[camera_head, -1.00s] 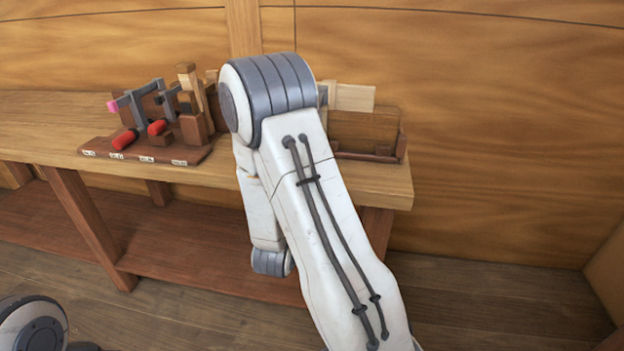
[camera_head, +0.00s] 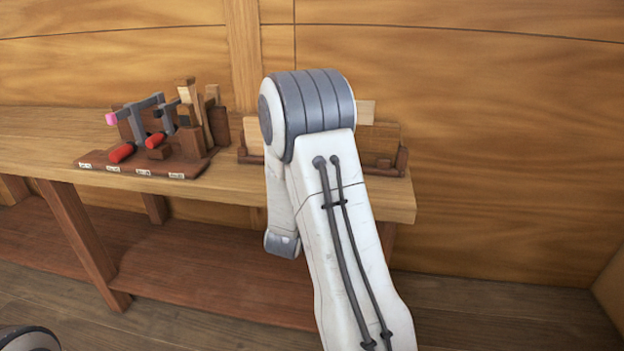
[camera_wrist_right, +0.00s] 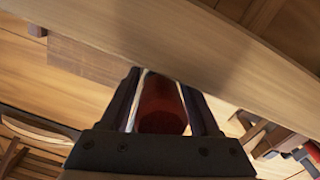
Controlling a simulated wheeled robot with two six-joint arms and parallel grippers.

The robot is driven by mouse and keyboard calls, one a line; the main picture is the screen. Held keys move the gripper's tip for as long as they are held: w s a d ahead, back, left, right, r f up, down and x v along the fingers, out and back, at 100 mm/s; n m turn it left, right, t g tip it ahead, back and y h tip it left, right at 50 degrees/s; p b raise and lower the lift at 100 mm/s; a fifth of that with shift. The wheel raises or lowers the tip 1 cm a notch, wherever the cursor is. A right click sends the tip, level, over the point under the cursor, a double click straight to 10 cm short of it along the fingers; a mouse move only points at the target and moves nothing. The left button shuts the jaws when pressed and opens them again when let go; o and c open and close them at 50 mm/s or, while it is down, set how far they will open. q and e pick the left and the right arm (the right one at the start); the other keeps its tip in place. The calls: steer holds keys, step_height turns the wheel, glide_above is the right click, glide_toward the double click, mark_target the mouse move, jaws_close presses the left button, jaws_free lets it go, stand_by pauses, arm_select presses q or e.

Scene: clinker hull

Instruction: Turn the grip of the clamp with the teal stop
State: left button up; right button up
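My right gripper (camera_wrist_right: 164,104) shows in the right wrist view, its two dark fingers on either side of a dark red, round-ended grip (camera_wrist_right: 161,108). Thin pale strips run along both sides of this grip, so I cannot tell whether the fingers press on it. Its clamp's frame and stop are hidden, and I see no teal. In the head view my right arm hides its own gripper. Clamps with red grips (camera_head: 121,153) stand in a rack (camera_head: 145,172) at the left; one has a pink stop (camera_head: 111,119). My left gripper is not in view.
The wooden bench (camera_head: 225,180) runs along the panelled wall. A low wooden holder with pale boards (camera_head: 384,130) stands at its right end, partly behind my arm. A pale wooden bar (camera_wrist_right: 190,45) crosses the right wrist view close above the fingers.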

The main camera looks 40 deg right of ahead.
jaws_close()
steer(key=m+b, duration=0.3)
steer(key=b, duration=0.1)
steer(key=shift+f+t+y, duration=0.25)
steer(key=shift+t+y, duration=0.05)
steer(key=shift+t, duration=0.1)
steer(key=shift+a+r+m+t+y+b, duration=0.1)
steer(key=shift+m+t+y+b, duration=0.1)
steer(key=shift+m+b, duration=0.85)
steer(key=shift+r+m+t+y+b, duration=0.1)
steer(key=shift+m+t+b, duration=0.1)
steer(key=shift+m+b, duration=0.85)
steer(key=shift+f, duration=0.1)
steer(key=shift+o, duration=2.1)
jaws_free()
